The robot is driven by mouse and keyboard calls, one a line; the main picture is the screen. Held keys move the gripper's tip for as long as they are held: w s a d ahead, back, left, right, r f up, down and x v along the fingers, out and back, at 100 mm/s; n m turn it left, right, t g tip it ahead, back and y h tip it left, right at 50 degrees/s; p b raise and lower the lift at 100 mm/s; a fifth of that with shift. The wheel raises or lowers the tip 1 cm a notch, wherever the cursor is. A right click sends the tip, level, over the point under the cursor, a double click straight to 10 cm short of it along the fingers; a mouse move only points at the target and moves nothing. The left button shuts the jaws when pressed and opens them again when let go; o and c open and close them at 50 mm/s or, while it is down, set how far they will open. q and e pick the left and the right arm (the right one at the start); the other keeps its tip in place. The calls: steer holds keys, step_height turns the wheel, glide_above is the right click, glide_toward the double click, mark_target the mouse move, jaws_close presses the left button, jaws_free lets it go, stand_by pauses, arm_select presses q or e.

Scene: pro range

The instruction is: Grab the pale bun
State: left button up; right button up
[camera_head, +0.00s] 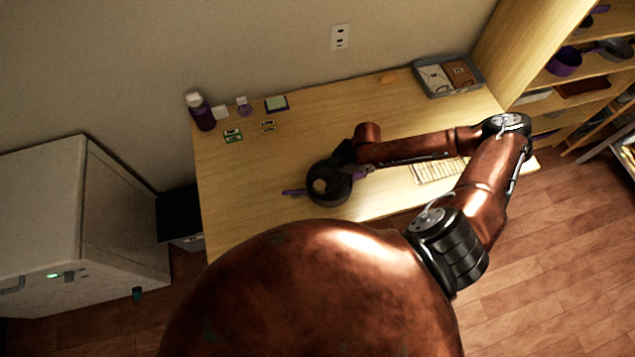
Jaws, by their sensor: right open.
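A small pale round thing, which looks like the pale bun (320,185), sits in a dark round pan (330,199) near the front edge of the wooden desk. My right gripper (338,160) is dark and small in the picture, at the end of the copper arm. It is open, at the pan's upper right side, close to the bun; I cannot tell whether it touches the pan. My left gripper is not in view.
The desk (240,200) holds a purple bottle (201,112) and small items at the back left. A grey tray (448,76) stands at the back right. A keyboard (438,170) lies partly under my arm. The desk's left front is clear.

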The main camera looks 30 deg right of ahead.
mark_target(322, 185)
steer(key=shift+x, duration=1)
steer(key=x, duration=0.4)
steer(key=shift+s+a+f, duration=0.1)
steer(key=shift+s+a, duration=0.2)
steer(key=shift+a, duration=0.1)
steer(key=shift+f, duration=0.25)
steer(key=c, duration=1.3)
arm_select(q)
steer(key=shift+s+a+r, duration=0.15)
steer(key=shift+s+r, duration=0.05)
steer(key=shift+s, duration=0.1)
arm_select(e)
steer(key=shift+o, duration=0.2)
steer(key=shift+r, duration=0.15)
